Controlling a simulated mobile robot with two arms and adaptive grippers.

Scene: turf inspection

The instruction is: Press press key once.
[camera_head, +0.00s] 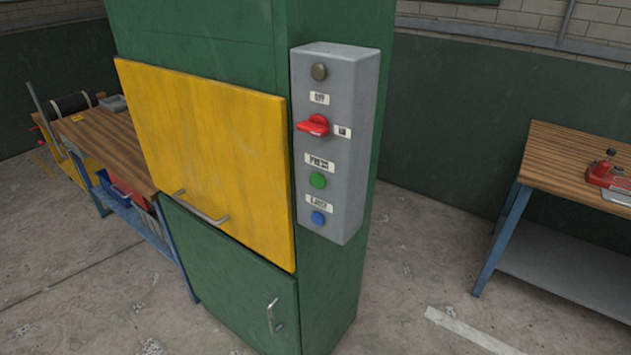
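A grey control box (341,150) is fixed to the front of the green cabinet, at its right side. From top to bottom it bears a dark round lamp or button (319,71), a red rotary knob (313,125), a green round button (318,180) and a blue round button (318,218). Small white labels sit by the controls. The label above the green button (319,161) may read "PRESS", but it is blurred. Neither gripper is in view.
The green cabinet (335,300) has a yellow door (210,150) with a bar handle and a lower green door (235,290). A wooden bench (110,150) stands left, another workbench (560,160) with a red tool (604,172) right. Concrete floor (420,250) between is clear.

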